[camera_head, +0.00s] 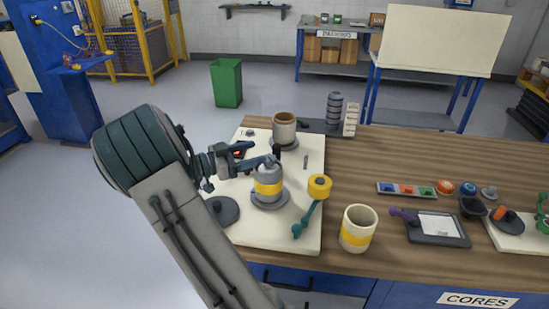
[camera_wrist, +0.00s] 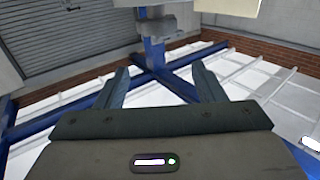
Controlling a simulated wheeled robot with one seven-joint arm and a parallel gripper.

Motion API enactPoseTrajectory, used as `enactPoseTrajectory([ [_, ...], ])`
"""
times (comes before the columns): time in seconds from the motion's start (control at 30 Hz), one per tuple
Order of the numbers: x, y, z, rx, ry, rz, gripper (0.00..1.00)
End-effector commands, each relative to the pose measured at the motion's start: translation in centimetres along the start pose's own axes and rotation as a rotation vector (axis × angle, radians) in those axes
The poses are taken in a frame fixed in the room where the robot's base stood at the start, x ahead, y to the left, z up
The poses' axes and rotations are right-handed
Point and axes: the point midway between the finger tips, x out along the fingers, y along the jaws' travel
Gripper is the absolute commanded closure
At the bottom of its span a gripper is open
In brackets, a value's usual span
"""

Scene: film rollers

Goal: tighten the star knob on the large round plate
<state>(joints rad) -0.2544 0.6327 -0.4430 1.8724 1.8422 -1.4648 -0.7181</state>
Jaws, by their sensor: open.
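A white board on the bench (camera_head: 312,160) carries several round parts. A grey cylinder with a yellow band (camera_head: 268,180) stands upright on a round grey plate (camera_head: 270,201). A flat dark round plate (camera_head: 223,210) lies to its left. I cannot clearly make out a star knob on either plate. My gripper (camera_head: 262,152) is at the top of the banded cylinder, roughly level; I cannot tell whether it touches. Its fingers are apart, and in the wrist view (camera_wrist: 161,70) nothing lies between them.
A beige roller (camera_head: 284,128) stands behind. A cream cup (camera_head: 358,230), a coloured-button strip (camera_head: 405,190) and a dark tablet (camera_head: 437,228) are further right. The bench behind the strip is clear.

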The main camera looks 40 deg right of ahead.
Motion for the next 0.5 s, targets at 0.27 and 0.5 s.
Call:
enactPoseTrajectory([
  [0.27, 2.4, 0.1, 3.7, 0.001, 0.001, 0.004, 0.37],
  [0.5, 6.2, 0.0, 3.8, 0.000, 0.001, 0.001, 0.37],
])
